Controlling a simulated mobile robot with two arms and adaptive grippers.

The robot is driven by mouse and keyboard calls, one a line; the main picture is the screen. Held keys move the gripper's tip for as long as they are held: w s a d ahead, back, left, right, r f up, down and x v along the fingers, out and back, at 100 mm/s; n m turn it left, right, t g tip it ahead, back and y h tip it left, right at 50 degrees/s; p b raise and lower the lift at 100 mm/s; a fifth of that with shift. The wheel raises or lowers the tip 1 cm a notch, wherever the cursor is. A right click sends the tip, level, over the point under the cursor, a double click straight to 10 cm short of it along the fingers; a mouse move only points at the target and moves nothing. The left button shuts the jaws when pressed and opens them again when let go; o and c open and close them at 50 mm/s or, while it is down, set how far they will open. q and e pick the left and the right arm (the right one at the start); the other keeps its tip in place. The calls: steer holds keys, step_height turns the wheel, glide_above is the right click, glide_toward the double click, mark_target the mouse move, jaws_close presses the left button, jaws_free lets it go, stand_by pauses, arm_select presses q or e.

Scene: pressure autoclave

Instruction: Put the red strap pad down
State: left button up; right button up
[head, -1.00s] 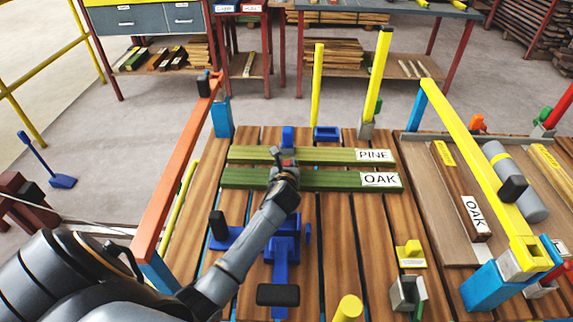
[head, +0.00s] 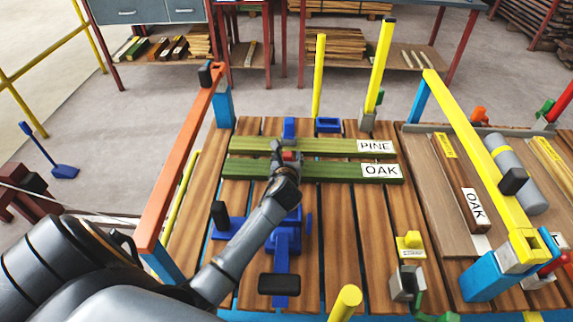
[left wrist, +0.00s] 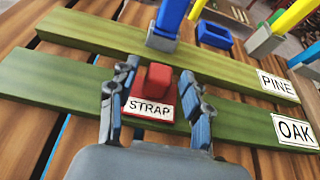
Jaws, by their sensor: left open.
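The red strap pad (left wrist: 157,82), with a white STRAP label, is between the fingers of my left gripper (left wrist: 158,72) in the left wrist view. It appears to rest on the green OAK board (left wrist: 240,124). The fingers stand apart on either side of the pad. In the head view, my left gripper (head: 286,158) is over the OAK board (head: 335,171), and a bit of the red pad (head: 290,155) shows there. The green PINE board (head: 325,147) lies just beyond, parallel to it. My right gripper is not in view.
A blue clamp (head: 286,240) stands on the slatted table in front of the boards. An orange bar (head: 180,160) runs along the left and a yellow bar (head: 480,150) along the right. A brown OAK piece (head: 460,185) lies on the right tray. Upright yellow posts (head: 319,75) stand behind.

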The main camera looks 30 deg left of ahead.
arm_select(q)
steer(key=p+v, duration=0.1)
steer(key=v, duration=0.8)
steer(key=shift+s, duration=0.15)
steer(key=shift+d, duration=0.1)
